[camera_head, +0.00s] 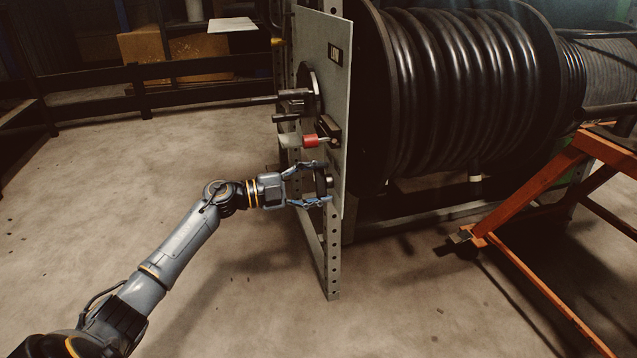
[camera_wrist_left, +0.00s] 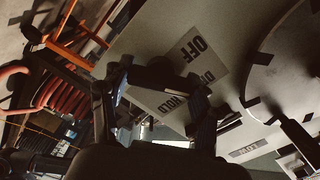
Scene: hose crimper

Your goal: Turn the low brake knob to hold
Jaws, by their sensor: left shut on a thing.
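The low brake knob (camera_head: 321,182) is a dark knob low on the grey upright panel (camera_head: 326,90), which bears a "LOW" label (camera_head: 335,54). My left gripper (camera_head: 318,184) comes in from the left, with one finger above the knob and one below it. It is shut on the knob. In the left wrist view the dark knob (camera_wrist_left: 158,76) lies between the fingers of the left gripper (camera_wrist_left: 160,108). A tilted pale label plate (camera_wrist_left: 197,52) behind it reads "OFF" and "HOLD", with another word partly hidden. The knob's pointer setting cannot be made out. My right gripper is not in view.
Above the knob, a red part (camera_head: 310,140) and a dark lever hub (camera_head: 296,98) stick out from the panel. A large black hose reel (camera_head: 465,95) stands behind it. An orange frame (camera_head: 530,190) is at the right. The floor at the left is clear.

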